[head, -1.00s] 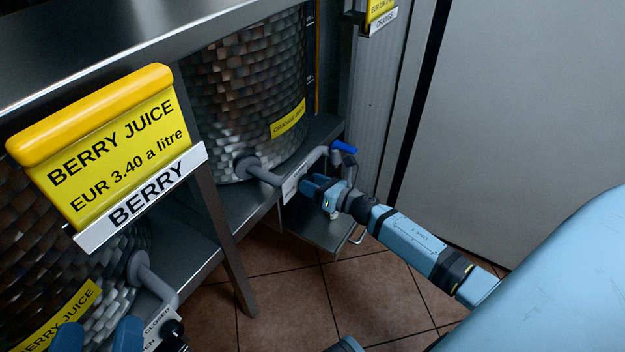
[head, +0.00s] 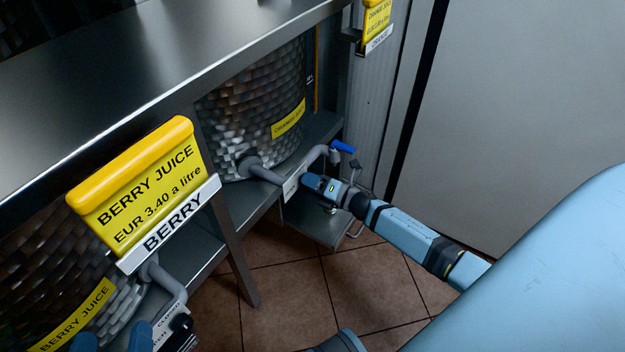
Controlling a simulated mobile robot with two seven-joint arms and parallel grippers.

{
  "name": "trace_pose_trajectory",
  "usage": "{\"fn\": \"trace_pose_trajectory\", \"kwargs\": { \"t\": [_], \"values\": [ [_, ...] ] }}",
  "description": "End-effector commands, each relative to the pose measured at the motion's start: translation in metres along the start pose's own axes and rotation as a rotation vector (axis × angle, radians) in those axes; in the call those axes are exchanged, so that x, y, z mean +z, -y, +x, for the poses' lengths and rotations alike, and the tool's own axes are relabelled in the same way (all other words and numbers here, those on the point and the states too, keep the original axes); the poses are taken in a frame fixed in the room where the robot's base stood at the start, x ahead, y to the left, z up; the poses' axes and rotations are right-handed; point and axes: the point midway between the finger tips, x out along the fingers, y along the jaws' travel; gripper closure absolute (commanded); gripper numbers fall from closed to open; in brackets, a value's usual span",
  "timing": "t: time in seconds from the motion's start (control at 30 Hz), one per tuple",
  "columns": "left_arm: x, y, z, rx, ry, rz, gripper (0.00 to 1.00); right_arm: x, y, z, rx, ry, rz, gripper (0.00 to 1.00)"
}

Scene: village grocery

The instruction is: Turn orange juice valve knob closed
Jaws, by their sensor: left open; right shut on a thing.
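The orange juice container (head: 250,110), a woven-looking drum with a yellow label, stands on the metal shelf behind the tap. A grey pipe (head: 268,174) runs from it toward a small white plate (head: 292,187) and a blue lever (head: 343,147). My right gripper (head: 310,182) is shut at this tap, beside the plate and below the blue lever. The valve knob is hidden at the fingers, so its angle cannot be told. My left gripper (head: 112,340) shows two blue, parted fingertips at the bottom left, near the berry tap, with nothing visible between them.
A berry juice sign (head: 145,190) juts out at the left. Below it are the berry pipe (head: 165,280) and a black knob (head: 182,324) beside an open/closed plate. A metal drip tray (head: 315,222) lies under the orange tap. Tiled floor (head: 290,300) is open in front.

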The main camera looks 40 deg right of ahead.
Motion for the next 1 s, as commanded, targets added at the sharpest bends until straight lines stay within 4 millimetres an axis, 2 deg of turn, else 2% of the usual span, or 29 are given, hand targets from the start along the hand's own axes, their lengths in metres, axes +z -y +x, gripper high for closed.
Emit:
{"fn": "trace_pose_trajectory", "kwargs": {
  "t": [0.63,0.67,0.73,0.77,1.0],
  "values": [
    [0.0054,0.004,-0.0012,-0.013,0.031,0.005,0.13,-0.0001,0.0005,-0.0002,0.001,-0.002,0.047,0.8],
    [0.0056,0.0039,-0.0013,-0.013,0.031,0.005,0.13,-0.0001,0.0005,-0.0002,0.001,-0.002,0.047,0.5],
    [0.006,0.0038,-0.0017,-0.013,0.032,0.004,0.13,-0.0001,0.0005,-0.0002,0.001,-0.002,0.047,0.34],
    [0.0062,0.0037,-0.0018,-0.013,0.032,0.004,0.13,-0.0001,0.0005,-0.0002,0.001,-0.002,0.047,0.31],
    [0.007,0.0031,-0.0024,-0.013,0.034,0.003,0.13,0.0,0.0003,-0.0003,0.001,-0.002,0.046,0.31]
  ]
}}
